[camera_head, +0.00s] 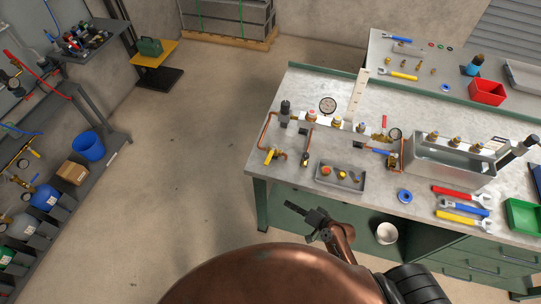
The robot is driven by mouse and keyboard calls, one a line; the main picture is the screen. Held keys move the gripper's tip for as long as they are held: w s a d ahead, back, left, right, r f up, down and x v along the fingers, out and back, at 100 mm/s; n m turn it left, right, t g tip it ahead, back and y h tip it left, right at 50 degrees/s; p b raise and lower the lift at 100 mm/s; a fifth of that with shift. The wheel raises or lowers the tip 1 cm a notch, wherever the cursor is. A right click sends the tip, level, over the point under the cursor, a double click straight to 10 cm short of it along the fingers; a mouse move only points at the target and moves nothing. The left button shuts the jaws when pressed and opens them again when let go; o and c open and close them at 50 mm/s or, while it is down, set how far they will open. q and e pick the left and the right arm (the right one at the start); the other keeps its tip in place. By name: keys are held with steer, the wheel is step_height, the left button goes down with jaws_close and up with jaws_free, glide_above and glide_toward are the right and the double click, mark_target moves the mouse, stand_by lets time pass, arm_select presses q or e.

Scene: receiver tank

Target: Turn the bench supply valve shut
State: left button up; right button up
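Several valves and fittings stand along a pipe run on the near workbench (225,0). A valve with a yellow handle (271,155) sits at its left end, beside a bent copper pipe (263,131). A blue-handled valve (376,150) sits further right, near a second copper pipe. I cannot tell which one is the bench supply valve. My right gripper (303,212) is dark and empty, in front of the bench's front edge and apart from both valves. Its finger gap is too small to read. My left gripper is not in view.
A grey tray (325,183) with small parts lies near the front edge. A metal basin (452,170), blue tape roll (404,195) and wrenches (462,196) occupy the right. The floor left of the bench is clear. A shelf rack with a blue bucket (88,146) stands far left.

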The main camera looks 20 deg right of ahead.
steer(key=w+a+r+t+y+p, duration=0.1)
steer(key=a+r, duration=0.1)
steer(key=r, duration=0.6)
steer(key=w+a+r+t+y+p, duration=0.1)
steer(key=a+r, duration=0.1)
steer(key=r, duration=0.7)
steer(key=m+t, duration=0.3)
steer(key=m, duration=0.2)
glide_toward(269, 158)
steer(key=shift+w+a+f+y, duration=0.2)
steer(key=shift+w+a, duration=0.1)
steer(key=shift+w, duration=0.25)
steer(key=shift+w+a+f+y, duration=0.2)
steer(key=shift+w+a, duration=0.1)
steer(key=shift+w, duration=0.3)
steer(key=x, duration=0.6)
steer(key=shift+p, duration=0.35)
steer(key=shift+w+a, duration=0.3)
steer(key=shift+w, duration=0.35)
steer(key=shift+c, duration=0.3)
jaws_close()
